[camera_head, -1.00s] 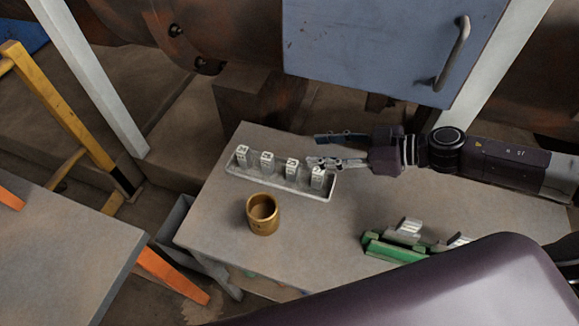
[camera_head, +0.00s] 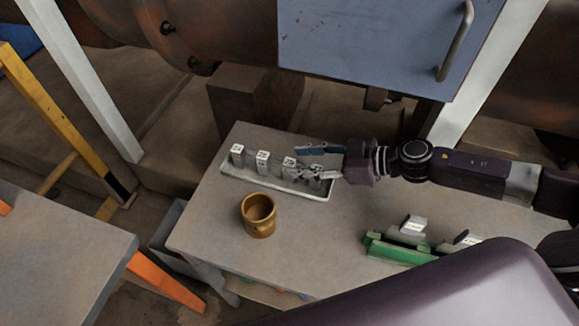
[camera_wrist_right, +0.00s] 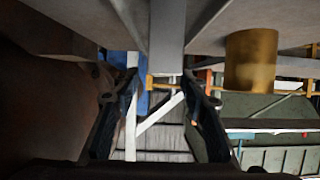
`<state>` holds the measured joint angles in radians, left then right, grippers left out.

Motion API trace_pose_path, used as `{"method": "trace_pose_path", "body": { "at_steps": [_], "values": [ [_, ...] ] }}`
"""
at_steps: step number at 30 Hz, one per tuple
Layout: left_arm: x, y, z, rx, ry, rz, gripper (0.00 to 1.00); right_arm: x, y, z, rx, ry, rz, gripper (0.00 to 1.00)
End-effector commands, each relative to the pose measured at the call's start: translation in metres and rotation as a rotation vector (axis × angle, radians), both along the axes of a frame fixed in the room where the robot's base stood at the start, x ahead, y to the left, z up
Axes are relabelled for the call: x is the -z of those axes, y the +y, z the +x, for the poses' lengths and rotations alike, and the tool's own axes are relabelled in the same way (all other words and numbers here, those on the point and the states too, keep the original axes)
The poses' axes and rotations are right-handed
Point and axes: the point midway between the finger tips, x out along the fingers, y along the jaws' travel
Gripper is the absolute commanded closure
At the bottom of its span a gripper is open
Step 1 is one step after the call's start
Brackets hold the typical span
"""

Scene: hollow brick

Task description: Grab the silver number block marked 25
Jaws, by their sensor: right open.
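A row of silver number blocks stands in a light tray (camera_head: 270,184) on the grey table: a leftmost block (camera_head: 237,154), one beside it (camera_head: 263,160), then one near my fingertips (camera_head: 288,165) and a rightmost one (camera_head: 316,181) partly behind a finger. Their top marks are too small to read, so I cannot tell which is 25. My right gripper (camera_head: 305,161) is open at the right end of the row, coming from the right. In the right wrist view a grey upright shape (camera_wrist_right: 168,38), probably a block, shows between the open fingers (camera_wrist_right: 164,100). My left gripper is not in view.
A brass cup (camera_head: 258,216) stands in front of the tray; it also shows in the right wrist view (camera_wrist_right: 251,62). A green holder (camera_head: 400,252) with silver pieces is at the table's right front. A blue cabinet (camera_head: 370,45) hangs behind. The table's left front is clear.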

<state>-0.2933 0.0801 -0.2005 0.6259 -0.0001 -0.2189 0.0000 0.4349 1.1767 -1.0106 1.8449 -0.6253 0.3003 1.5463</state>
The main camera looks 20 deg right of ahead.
Motion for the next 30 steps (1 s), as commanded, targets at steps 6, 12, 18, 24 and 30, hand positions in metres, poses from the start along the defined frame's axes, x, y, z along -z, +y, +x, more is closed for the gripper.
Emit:
{"method": "trace_pose_path", "body": {
  "at_steps": [6, 12, 18, 24, 30],
  "values": [
    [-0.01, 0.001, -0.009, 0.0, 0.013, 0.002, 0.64, 0.009, 0.023, 0.013, 0.0, -0.002, 0.002, 0.59],
    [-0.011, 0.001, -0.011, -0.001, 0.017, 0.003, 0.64, 0.014, 0.029, 0.018, 0.001, -0.002, 0.001, 0.59],
    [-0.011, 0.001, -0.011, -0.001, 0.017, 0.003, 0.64, 0.014, 0.028, 0.017, 0.001, -0.002, 0.0, 0.62],
    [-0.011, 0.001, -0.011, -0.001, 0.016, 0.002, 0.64, 0.014, 0.028, 0.017, 0.001, -0.002, 0.0, 0.84],
    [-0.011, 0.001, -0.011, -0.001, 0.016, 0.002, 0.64, 0.014, 0.028, 0.017, 0.001, -0.002, 0.0, 1.0]
  ]
}}
